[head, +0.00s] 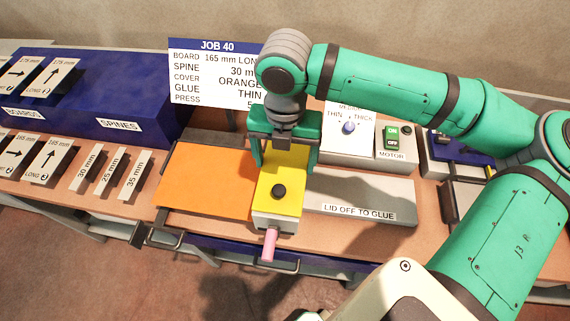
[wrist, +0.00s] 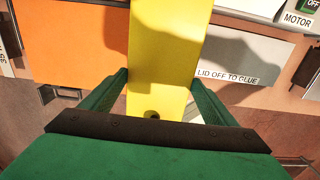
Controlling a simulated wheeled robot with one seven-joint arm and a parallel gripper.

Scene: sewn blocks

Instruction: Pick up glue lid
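A long yellow piece (head: 284,172) with a black knob (head: 278,191) sits on a pale block with a pink handle (head: 269,246). The yellow piece also runs up the middle of the wrist view (wrist: 165,50). A grey slab (head: 355,195) to its right bears the label "LID OFF TO GLUE". I cannot tell for sure which of these is the glue lid. My gripper (head: 285,160) points down over the back half of the yellow piece, with one finger on each side. It is open, and I see no firm contact. The wrist view shows the fingers (wrist: 160,80) flanking it too.
An orange board (head: 207,180) lies left of the yellow piece. Behind stand a JOB 40 sign (head: 215,75), a THIN/THICK dial box (head: 347,140) and a MOTOR switch box (head: 393,148). Labelled spine blocks (head: 110,172) and blue racks (head: 110,85) are at left.

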